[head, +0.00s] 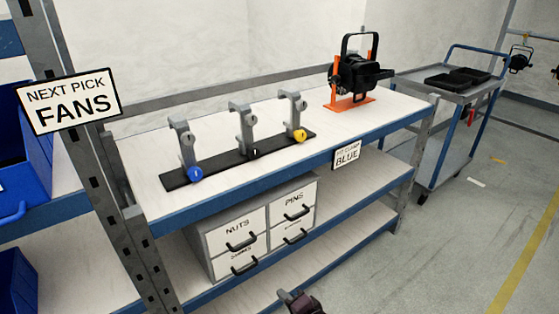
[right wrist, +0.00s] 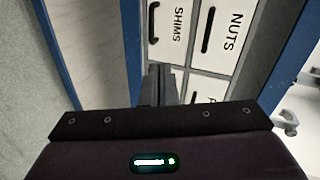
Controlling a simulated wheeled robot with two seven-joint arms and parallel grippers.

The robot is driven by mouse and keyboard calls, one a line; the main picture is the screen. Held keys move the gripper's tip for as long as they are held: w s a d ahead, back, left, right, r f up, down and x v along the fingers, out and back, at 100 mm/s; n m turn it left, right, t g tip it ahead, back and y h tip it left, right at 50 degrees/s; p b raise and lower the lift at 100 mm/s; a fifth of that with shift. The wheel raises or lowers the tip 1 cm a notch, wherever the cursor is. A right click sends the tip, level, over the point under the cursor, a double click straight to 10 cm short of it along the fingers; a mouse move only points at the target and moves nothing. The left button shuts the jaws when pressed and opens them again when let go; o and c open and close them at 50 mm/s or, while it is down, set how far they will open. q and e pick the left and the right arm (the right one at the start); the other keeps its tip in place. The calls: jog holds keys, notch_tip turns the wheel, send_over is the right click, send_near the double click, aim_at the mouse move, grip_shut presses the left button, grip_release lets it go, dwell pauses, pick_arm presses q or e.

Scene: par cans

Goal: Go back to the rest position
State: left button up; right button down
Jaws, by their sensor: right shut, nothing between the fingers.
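My right gripper (head: 287,296) shows at the bottom edge of the head view, low in front of the bench. Its fingers are shut with nothing between them. In the right wrist view the shut fingers (right wrist: 158,84) point toward the drawer unit (right wrist: 208,60), apart from it as far as I can tell. My left gripper is out of view. Three grey clamps stand on a black rail (head: 240,159) on the bench, with a blue knob (head: 195,174), a black knob (head: 254,153) and a yellow knob (head: 300,136). A black lamp (head: 357,75) sits on an orange stand (head: 350,103) further right.
The bench (head: 160,208) has a lower shelf carrying the drawer unit (head: 262,222). A shelf rack with blue bins (head: 22,160) stands at the left. A trolley (head: 440,90) stands at the right, beyond the bench. The floor (head: 450,230) at the right front is clear.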

jog(key=s+d+f+n+g+h+p, duration=0.2)
jog(key=s+d+f+n, duration=0.15)
jog(key=s+f, duration=0.55)
jog(key=s+d+f+n+g+h+p, duration=0.25)
jog(key=s+d+f, duration=0.35)
jog(key=f, duration=0.4)
pick_arm(q)
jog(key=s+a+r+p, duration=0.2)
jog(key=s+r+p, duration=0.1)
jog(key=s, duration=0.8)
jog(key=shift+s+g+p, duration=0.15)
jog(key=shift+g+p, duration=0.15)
jog(key=shift+p, duration=0.4)
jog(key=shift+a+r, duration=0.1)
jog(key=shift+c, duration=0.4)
pick_arm(e)
jog(key=s+d+f+n+g+h, duration=0.1)
jog(key=s+d+f+n+g, duration=0.1)
jog(key=s, duration=0.7)
jog(key=s+d+f+n+g+h, duration=0.1)
jog(key=s+d+f, duration=0.3)
jog(key=s, duration=0.5)
jog(key=s+d+f+n+g+h, duration=0.1)
jog(key=s+d+f+n+g, duration=0.1)
jog(key=s+d, duration=0.4)
jog(key=s+f+g, duration=0.1)
jog(key=s, duration=0.2)
jog(key=shift+s+n+h, duration=0.15)
jog(key=shift+n+h, duration=0.2)
jog(key=shift+n, duration=0.05)
